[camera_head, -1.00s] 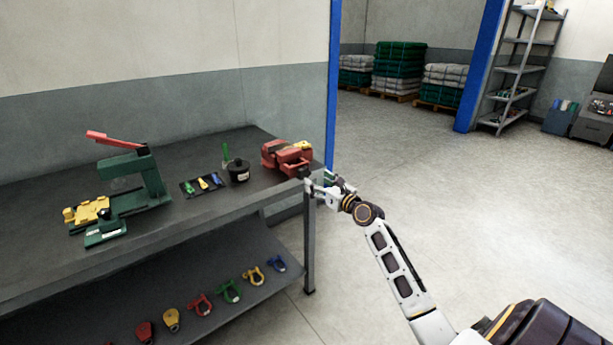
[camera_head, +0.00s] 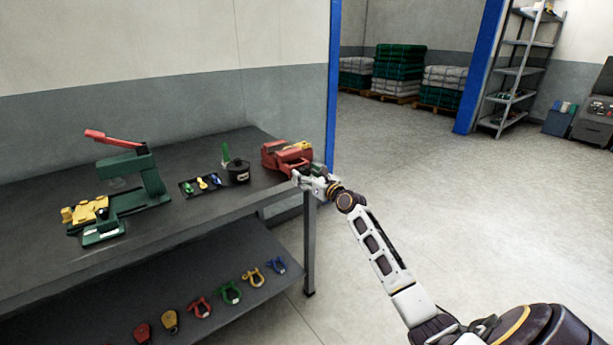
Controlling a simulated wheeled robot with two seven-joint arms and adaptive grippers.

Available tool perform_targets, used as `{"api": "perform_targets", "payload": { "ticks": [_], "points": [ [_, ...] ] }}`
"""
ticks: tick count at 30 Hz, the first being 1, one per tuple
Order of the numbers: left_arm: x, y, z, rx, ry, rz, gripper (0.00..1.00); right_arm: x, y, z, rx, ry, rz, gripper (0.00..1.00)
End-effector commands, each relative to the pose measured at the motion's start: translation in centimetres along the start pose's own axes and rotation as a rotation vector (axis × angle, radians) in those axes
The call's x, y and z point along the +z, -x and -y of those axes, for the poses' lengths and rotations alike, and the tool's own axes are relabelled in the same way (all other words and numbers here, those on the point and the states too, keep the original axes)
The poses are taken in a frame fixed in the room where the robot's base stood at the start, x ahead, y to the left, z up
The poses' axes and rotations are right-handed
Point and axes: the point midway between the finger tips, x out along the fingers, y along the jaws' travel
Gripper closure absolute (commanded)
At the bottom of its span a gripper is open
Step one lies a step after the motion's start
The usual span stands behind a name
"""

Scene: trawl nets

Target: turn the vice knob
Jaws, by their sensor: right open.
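The red vice (camera_head: 281,156) stands at the right end of the dark workbench (camera_head: 215,205). Its knob is at the front side and is mostly hidden by my right gripper. My right gripper (camera_head: 304,178) is open at the front of the vice, by the bench's right front corner. I cannot tell whether its fingers touch the knob. My left gripper is not in view.
A black pot (camera_head: 238,172), a small tray of coloured parts (camera_head: 201,185) and a green press with a red lever (camera_head: 148,178) stand left of the vice. Several coloured shackles lie on the lower shelf (camera_head: 215,270). The floor to the right (camera_head: 480,220) is clear.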

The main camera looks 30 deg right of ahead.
Motion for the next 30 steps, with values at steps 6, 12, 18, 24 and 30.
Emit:
{"api": "perform_targets", "payload": {
  "ticks": [6,12,18,24,30],
  "points": [
    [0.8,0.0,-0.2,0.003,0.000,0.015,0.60,0.1,-0.2,0.0,0.000,0.001,0.001,0.31],
    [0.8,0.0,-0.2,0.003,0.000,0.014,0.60,0.1,-0.2,0.0,0.000,0.001,0.001,0.34],
    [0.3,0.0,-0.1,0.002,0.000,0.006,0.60,0.1,-0.2,0.0,0.000,0.001,0.001,0.60],
    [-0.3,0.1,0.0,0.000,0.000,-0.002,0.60,0.1,-0.2,0.0,0.000,0.001,0.001,0.75],
    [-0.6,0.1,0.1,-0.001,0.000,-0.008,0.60,0.1,-0.2,0.0,-0.001,0.015,0.001,0.75]
  ]
}}
